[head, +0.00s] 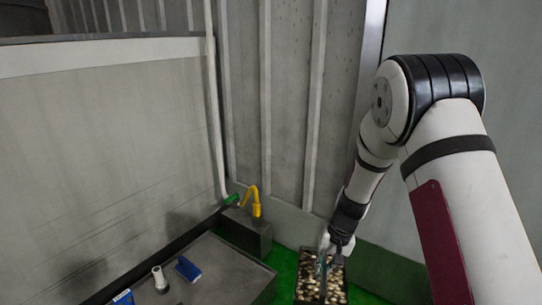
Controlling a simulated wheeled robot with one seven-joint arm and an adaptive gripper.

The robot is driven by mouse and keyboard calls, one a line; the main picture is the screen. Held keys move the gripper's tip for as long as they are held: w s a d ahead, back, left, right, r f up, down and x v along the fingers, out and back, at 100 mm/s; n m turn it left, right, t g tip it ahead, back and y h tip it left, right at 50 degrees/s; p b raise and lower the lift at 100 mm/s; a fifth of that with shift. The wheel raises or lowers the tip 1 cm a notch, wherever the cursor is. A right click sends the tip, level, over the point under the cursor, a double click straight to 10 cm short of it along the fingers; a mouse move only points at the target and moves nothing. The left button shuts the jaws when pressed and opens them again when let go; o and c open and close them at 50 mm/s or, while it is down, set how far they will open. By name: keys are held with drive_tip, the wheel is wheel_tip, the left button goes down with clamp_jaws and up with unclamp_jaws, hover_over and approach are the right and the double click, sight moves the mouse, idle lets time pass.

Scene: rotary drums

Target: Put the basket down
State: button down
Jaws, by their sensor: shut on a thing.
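The basket (297,288) is at the bottom edge of the head view, right of centre. It is a dark rectangular container filled with several small pale and brown pieces, and its near end is cut off by the picture edge. My gripper (325,262) points down over it, shut on the basket. The fingertips are small and partly lost against the contents, so the exact grip point is hard to see. I cannot tell whether the basket touches the green floor (285,268).
A grey table (225,268) stands left of the basket, with a blue item (188,269) and a white cylinder (159,278) on it. A grey block with a yellow curved piece (256,200) stands behind. Ribbed metal walls (290,110) close off the back.

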drive_tip(key=s+d+r+n, duration=0.2)
drive_tip(key=s+d+r, duration=0.35)
drive_tip(key=r, duration=0.45)
drive_tip(key=s+r+p, duration=0.3)
drive_tip(key=r+p, duration=0.7)
drive_tip(key=p, duration=0.1)
drive_tip(key=s+r+p, duration=0.3)
drive_tip(key=r+p, duration=0.7)
drive_tip(key=p, duration=0.1)
drive_tip(key=s+a+r+p, duration=0.1)
drive_tip(key=s+r+p, duration=0.2)
drive_tip(key=r+p, duration=0.6)
drive_tip(key=p, duration=0.3)
drive_tip(key=shift+s+r, duration=0.4)
